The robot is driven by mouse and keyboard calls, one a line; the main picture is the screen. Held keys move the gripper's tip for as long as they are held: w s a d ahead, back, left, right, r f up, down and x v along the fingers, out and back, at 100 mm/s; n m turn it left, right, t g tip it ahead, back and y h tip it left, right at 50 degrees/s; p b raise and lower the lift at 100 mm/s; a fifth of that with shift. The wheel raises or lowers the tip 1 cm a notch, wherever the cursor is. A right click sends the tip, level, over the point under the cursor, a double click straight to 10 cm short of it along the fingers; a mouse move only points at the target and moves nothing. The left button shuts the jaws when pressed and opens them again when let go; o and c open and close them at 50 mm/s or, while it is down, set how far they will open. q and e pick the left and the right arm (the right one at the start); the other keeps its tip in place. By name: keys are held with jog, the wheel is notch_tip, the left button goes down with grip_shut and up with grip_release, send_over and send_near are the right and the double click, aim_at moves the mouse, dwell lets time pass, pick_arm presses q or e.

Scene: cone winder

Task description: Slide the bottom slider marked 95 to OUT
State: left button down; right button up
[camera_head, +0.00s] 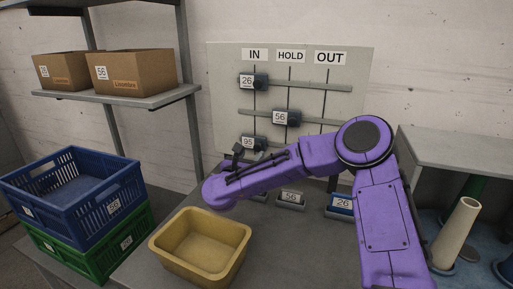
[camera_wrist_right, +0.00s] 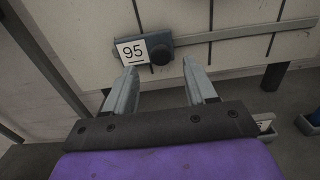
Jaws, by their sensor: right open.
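The bottom slider marked 95 (camera_head: 248,142) sits on the lowest rail of the board, at the left under the IN sign (camera_head: 254,55). The OUT sign (camera_head: 330,58) is at the right of the board. My right gripper (camera_head: 250,154) is open just in front of and below the slider. In the right wrist view, the slider's 95 label (camera_wrist_right: 132,52) and dark round knob (camera_wrist_right: 160,55) lie beyond the open fingers (camera_wrist_right: 160,72), with the knob between the fingertips in the picture. I cannot tell whether they touch. My arm hides part of the lowest rail. My left gripper is not in view.
Above are sliders 26 (camera_head: 252,82) under IN and 56 (camera_head: 286,118) under HOLD. A yellow bin (camera_head: 200,245), small labelled trays (camera_head: 291,199) and stacked crates (camera_head: 75,190) stand below. Shelves with boxes (camera_head: 135,72) are at left; a cone (camera_head: 456,232) is at right.

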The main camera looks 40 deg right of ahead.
aim_at(257, 148)
jog(key=p+x, duration=0.1)
jog(key=x, duration=0.4)
jog(key=shift+w+d, duration=0.15)
jog(key=shift+d, duration=0.25)
grip_shut()
